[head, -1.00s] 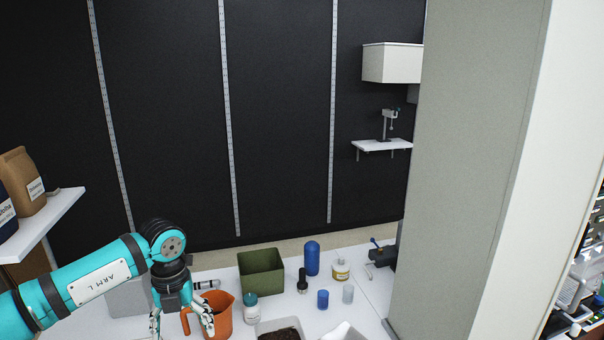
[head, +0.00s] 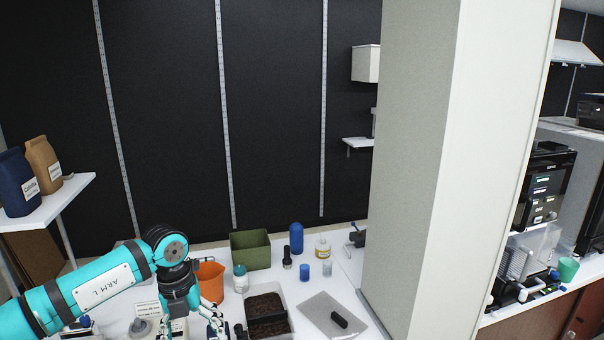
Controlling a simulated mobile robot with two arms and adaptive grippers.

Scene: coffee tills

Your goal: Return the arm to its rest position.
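My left arm, teal with the label "ARM L", comes in from the lower left. Its dark wrist points down, and my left gripper (head: 190,322) hangs low over the counter with its fingers spread apart. I see nothing held between them, though the fingertips are near the bottom edge of the picture. An orange jug (head: 211,281) stands just behind and right of the gripper, partly hidden by it. My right arm and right gripper are not in the head view.
Right of the gripper are a two-part tray of dark grounds (head: 285,312), a grey mat (head: 315,313), a green bin (head: 250,250), a blue bottle (head: 296,238) and small jars. A pale pillar (head: 418,170) stands right. Coffee bags (head: 42,163) sit on the left shelf.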

